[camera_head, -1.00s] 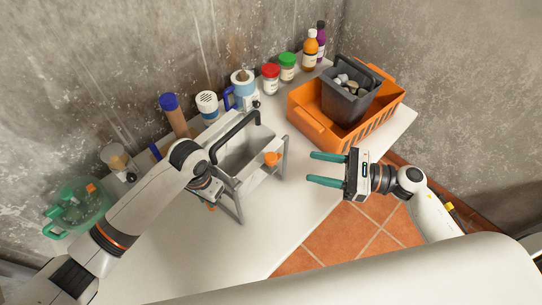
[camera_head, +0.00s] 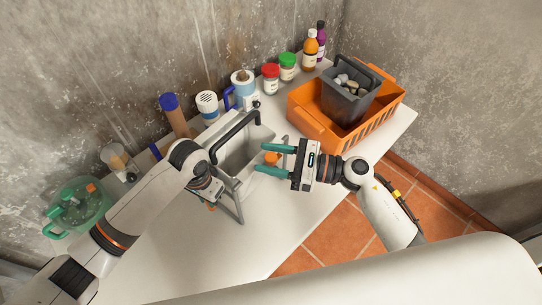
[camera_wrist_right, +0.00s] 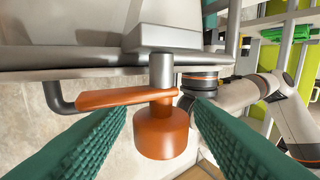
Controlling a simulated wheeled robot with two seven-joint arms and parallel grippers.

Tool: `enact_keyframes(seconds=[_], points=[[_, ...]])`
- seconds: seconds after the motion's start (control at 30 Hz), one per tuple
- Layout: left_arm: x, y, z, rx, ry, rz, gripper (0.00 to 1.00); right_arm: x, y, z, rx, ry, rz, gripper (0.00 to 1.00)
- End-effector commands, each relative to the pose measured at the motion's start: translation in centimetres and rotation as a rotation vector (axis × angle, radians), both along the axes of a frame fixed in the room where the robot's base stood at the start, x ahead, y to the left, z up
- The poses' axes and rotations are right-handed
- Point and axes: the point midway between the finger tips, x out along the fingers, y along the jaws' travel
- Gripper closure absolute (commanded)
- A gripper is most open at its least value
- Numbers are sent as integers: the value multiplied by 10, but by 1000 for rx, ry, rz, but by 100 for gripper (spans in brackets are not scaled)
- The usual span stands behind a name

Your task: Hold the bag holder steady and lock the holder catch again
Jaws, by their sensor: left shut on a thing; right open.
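The bag holder (camera_head: 236,205) is a grey metal frame with a black bar across its top, standing on the white table. Its orange catch (camera_head: 271,158) is on the side facing my right gripper. In the right wrist view the catch shows as a flat orange lever (camera_wrist_right: 120,98) above a round orange knob (camera_wrist_right: 160,135) on a grey post. My left gripper (camera_head: 211,193) is shut on the holder frame; its fingertips are mostly hidden. My right gripper (camera_head: 268,159) is open, its green fingers on either side of the catch. I cannot tell whether they touch it.
An orange crate (camera_head: 308,125) with a dark bucket (camera_head: 347,103) of stones stands at the right. Jars, bottles and a blue-capped tube (camera_head: 175,115) line the wall. A green transparent jug (camera_head: 80,205) stands at the left. The table front (camera_head: 270,225) is clear.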

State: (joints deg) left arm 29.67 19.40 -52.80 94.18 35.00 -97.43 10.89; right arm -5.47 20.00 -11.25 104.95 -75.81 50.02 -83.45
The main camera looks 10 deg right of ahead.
Motion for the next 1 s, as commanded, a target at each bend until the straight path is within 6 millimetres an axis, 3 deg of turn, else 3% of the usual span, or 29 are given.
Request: enact_keyframes(seconds=[0.03, 0.3, 0.67, 1.0], points=[[1, -1, 1, -2, -2, 0, 100, 0, 0, 0, 0, 0, 0, 52], [1, -1, 1, -2, -2, -1, 100, 0, 0, 0, 0, 0, 0, 96], [1, -1, 1, -2, -2, -1, 100, 0, 0, 0, -2, 1, 62, 96], [1, -1, 1, -2, -2, -1, 100, 1, 0, 0, -2, -1, 312, 96]])
